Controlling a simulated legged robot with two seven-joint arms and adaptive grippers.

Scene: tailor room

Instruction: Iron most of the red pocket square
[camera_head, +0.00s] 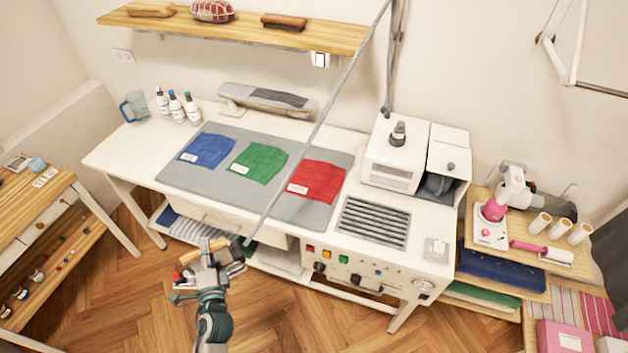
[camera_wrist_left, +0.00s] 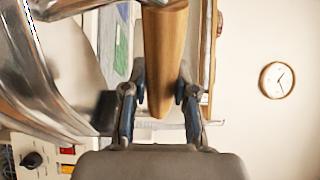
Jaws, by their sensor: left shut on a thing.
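The red pocket square (camera_head: 318,182) lies flat on the right part of the grey ironing mat (camera_head: 215,197), with a small white label on it. A green square (camera_head: 260,160) and a blue square (camera_head: 207,150) lie to its left. My left gripper (camera_head: 212,252) is in front of the table, apart from the red square. It is shut on the wooden handle (camera_wrist_left: 162,55) of a metal iron. The iron's shiny body (camera_wrist_left: 40,75) fills the left of the left wrist view. The iron's soleplate is hidden. My right gripper is not in view.
A grey hose (camera_head: 322,120) runs from near my left gripper up past the red square. A white boiler unit (camera_head: 396,155) and a dark slatted rest (camera_head: 373,222) stand right of the mat. Several bottles (camera_head: 178,106) and a sleeve board (camera_head: 268,98) are at the back.

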